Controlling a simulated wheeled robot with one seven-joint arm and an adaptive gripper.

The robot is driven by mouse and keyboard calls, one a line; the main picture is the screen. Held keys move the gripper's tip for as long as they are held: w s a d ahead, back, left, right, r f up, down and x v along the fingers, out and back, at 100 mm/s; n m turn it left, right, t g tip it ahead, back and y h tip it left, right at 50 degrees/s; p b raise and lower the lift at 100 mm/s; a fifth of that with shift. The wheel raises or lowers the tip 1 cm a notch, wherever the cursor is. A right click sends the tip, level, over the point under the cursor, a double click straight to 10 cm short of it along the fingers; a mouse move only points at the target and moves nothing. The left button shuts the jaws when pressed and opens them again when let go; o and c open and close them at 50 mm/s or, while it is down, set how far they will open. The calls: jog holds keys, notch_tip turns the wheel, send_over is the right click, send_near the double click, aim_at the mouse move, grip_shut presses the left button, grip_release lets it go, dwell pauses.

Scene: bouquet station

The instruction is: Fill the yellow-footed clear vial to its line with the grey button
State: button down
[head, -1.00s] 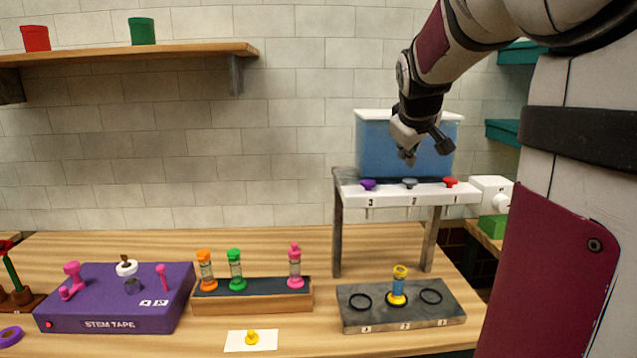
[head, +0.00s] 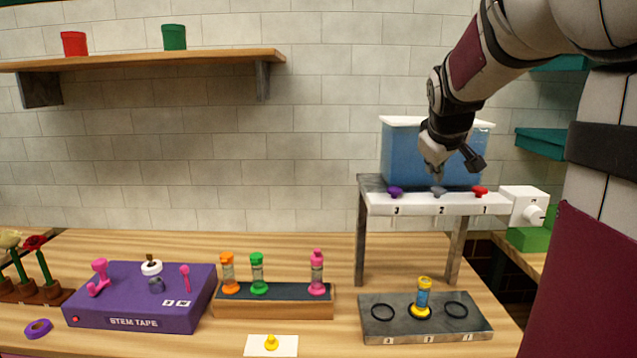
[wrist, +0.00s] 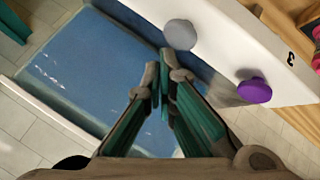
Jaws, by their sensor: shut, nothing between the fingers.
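The yellow-footed vial (head: 424,298) stands upright in the middle ring, position 2, of the grey base plate (head: 375,330). It has a yellow top and blue shows inside; its fill line is too small to make out. The grey button (head: 438,191) is on the white ledge above label 2, between the purple and red buttons. My gripper (head: 437,178) is shut and empty, with its tips just above the grey button in the head view. In the wrist view the closed fingertips (wrist: 164,67) appear beside the grey button (wrist: 180,34), over the tank side; contact cannot be told.
The blue water tank (head: 400,155) stands behind the ledge. The purple button (head: 396,192) and red button (head: 480,191) flank the grey one. A rack (head: 275,304) with orange, green and pink vials and a purple stem-tape box (head: 140,310) stand left.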

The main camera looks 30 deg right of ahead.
aim_at(434, 189)
jog(key=shift+f, duration=0.15)
dwell(0.6)
jog(key=shift+f, duration=0.3)
jog(key=shift+f+b, duration=0.35)
jog(key=shift+f, duration=0.25)
dwell(0.8)
jog(key=shift+r+p, duration=0.6)
jog(key=shift+r, duration=0.45)
jog(key=shift+r+p, duration=1.3)
jog(key=shift+r, duration=1.2)
